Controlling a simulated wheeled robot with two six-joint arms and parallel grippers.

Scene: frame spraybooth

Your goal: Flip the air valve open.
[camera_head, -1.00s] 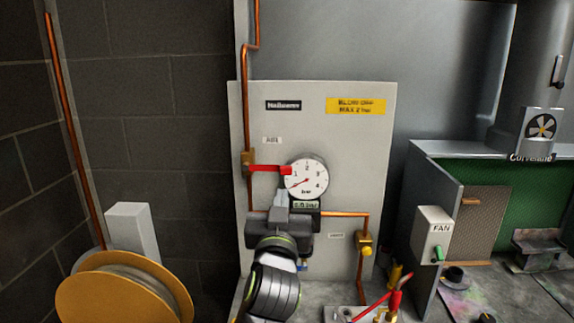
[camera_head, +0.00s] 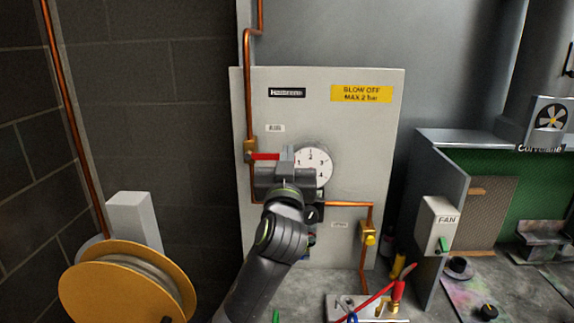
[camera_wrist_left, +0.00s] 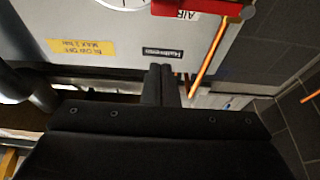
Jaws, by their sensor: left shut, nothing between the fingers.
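The air valve is a brass body (camera_head: 250,150) on the vertical copper pipe at the panel's left. Its red lever (camera_head: 265,156) points right, level and across the pipe. My left gripper (camera_head: 287,153) is shut and empty, in front of the lever's right end and the gauge's left edge. I cannot tell whether it touches the lever. In the left wrist view, the closed fingers (camera_wrist_left: 160,82) appear below the red lever (camera_wrist_left: 200,7), apart from it in the picture. The round gauge (camera_head: 315,165) is partly hidden by my gripper. My right gripper is not in view.
A grey panel (camera_head: 350,120) carries a yellow label (camera_head: 361,93). A brass fitting with a yellow knob (camera_head: 369,237) sits lower right. A fan switch box (camera_head: 436,225) stands right, a yellow hose reel (camera_head: 125,285) lower left. A red-handled tool (camera_head: 397,290) lies on the bench.

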